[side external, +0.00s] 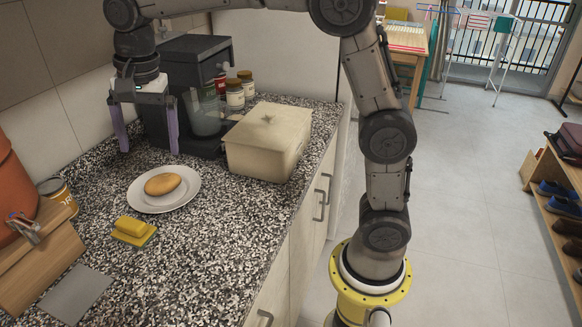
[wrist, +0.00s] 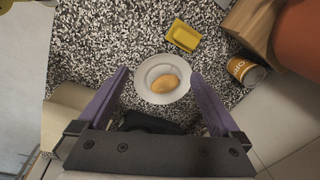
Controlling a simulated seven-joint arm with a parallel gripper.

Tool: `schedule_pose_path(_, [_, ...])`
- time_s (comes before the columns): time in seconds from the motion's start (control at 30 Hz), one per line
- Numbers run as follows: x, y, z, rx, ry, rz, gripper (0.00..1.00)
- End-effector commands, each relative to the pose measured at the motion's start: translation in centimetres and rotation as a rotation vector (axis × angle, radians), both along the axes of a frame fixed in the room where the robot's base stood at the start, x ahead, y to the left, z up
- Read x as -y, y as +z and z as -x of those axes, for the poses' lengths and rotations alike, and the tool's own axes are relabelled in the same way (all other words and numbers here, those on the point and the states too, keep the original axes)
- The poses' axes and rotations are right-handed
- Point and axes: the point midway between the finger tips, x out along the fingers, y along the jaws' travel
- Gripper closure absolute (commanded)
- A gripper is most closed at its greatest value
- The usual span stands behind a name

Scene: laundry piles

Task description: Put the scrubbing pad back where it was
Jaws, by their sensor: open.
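The yellow scrubbing pad (side external: 133,229), with a raised grip and a thin green edge below, lies on the speckled counter in front of the white plate. In the wrist view the pad (wrist: 184,37) is beyond the plate, slightly right of centre. My gripper (side external: 148,149) is open and empty, raised above the counter behind the plate, in front of the black machine. In the wrist view its two purple fingers (wrist: 160,74) spread to either side of the plate. The pad is clear of the fingers.
A white plate (side external: 190,201) holds a brown oval bread or potato (side external: 163,184). A beige lidded box (side external: 268,147), a black coffee machine (side external: 180,75) and jars stand behind. A wooden stand (side external: 40,255), an orange pot (side external: 14,190) and a grey flat square (side external: 75,294) are at left.

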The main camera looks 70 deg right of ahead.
Motion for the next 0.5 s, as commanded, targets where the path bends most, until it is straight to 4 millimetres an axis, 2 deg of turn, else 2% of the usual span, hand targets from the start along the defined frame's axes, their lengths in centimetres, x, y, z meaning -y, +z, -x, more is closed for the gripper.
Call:
schedule_pose_path(0.03, [1.0, 1.0, 2.3, 0.033, 0.075, 0.009, 0.0])
schedule_pose_path(0.1, [2.1, 1.6, 5.2, 0.075, 0.197, 0.03, 0.0])
schedule_pose_path(0.23, [3.8, 1.9, 10.7, 0.152, 0.419, 0.085, 0.0])
schedule_pose_path(0.37, [5.2, 0.8, 16.2, 0.222, 0.637, 0.161, 0.0])
schedule_pose_path(0.5, [6.2, -1.5, 21.3, 0.281, 0.847, 0.253, 0.0])
